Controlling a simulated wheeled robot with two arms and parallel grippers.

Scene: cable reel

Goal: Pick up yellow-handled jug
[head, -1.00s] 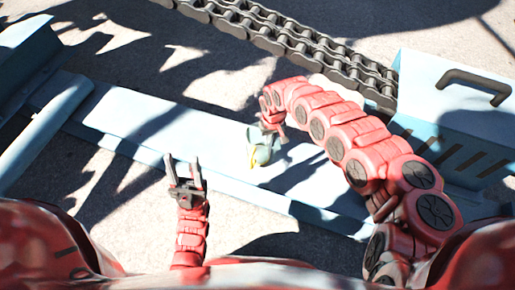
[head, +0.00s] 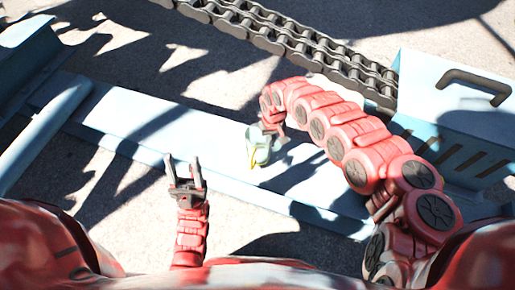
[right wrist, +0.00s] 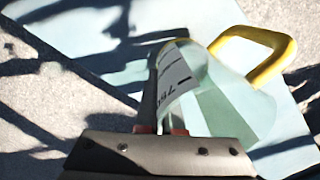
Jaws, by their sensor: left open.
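The pale, see-through jug (head: 261,150) stands on the light blue beam, with its yellow handle (head: 252,160) toward the near side. In the right wrist view the jug (right wrist: 235,108) looks tilted, its yellow handle (right wrist: 283,52) at upper right and a printed white label facing left. My right gripper (head: 272,129) is at the jug's far rim. In the wrist view one dark finger of this gripper (right wrist: 165,100) lies along the label side; the other is hidden by the jug, so its grip is unclear. My left gripper (head: 183,168) is open and empty, left of the jug.
The light blue beam (head: 130,125) crosses the view, with free room left of the jug. A heavy chain (head: 290,45) lies beyond it. A blue box with a dark handle (head: 474,82) stands at right, close to my right arm. Blue frame parts (head: 40,135) are at left.

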